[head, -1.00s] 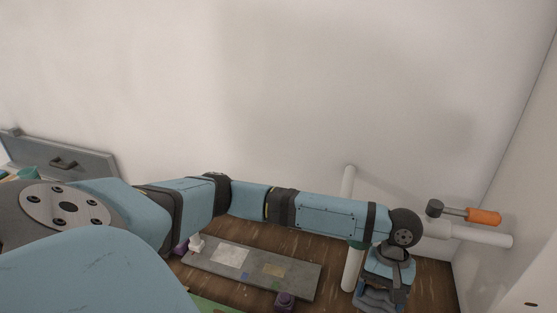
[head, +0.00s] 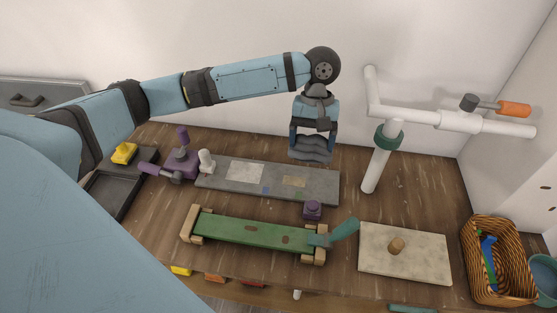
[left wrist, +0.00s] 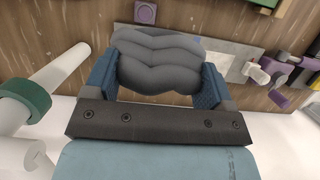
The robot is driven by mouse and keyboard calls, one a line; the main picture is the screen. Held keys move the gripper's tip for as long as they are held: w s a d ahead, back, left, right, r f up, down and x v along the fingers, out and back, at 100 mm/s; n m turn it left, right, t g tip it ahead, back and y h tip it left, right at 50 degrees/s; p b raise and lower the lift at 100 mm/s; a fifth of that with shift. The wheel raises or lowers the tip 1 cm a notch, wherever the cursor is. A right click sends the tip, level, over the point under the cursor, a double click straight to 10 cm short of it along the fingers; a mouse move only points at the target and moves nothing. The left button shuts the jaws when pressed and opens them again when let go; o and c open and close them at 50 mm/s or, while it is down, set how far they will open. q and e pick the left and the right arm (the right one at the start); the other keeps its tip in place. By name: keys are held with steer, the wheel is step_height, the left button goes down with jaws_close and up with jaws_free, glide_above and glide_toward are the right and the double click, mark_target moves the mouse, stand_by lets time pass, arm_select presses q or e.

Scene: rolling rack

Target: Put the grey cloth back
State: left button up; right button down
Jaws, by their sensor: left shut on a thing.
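The grey cloth (head: 311,150) is a folded, bunched piece of soft grey fabric. My left gripper (head: 313,137) points down and is shut on it, with one blue finger on each side. The left wrist view shows the cloth (left wrist: 157,62) filling the space between the two fingers of the gripper (left wrist: 157,82). In the head view the cloth is in front of the right part of a long grey board (head: 225,180); I cannot tell whether it touches anything below. My right gripper is not in view.
White pipes with a green ring (head: 388,138) and an orange-handled valve (head: 514,109) stand to the right. A purple block (head: 312,210), green board (head: 245,231), pale slab with knob (head: 430,255) and wicker basket (head: 480,288) are in front. A black tray (head: 112,192) lies left.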

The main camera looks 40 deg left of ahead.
arm_select(q)
steer(key=w+a+f+n+t+h+b, duration=0.15)
steer(key=w+a+n+b, duration=0.3)
steer(key=n, duration=0.45)
steer(key=shift+h, duration=0.35)
steer(key=f, duration=1.5)
steer(key=shift+w+a+f, duration=0.15)
steer(key=shift+a+f, duration=0.05)
steer(key=shift+f, duration=0.15)
step_height(320, 180, down, 3)
steer(key=shift+f, duration=0.45)
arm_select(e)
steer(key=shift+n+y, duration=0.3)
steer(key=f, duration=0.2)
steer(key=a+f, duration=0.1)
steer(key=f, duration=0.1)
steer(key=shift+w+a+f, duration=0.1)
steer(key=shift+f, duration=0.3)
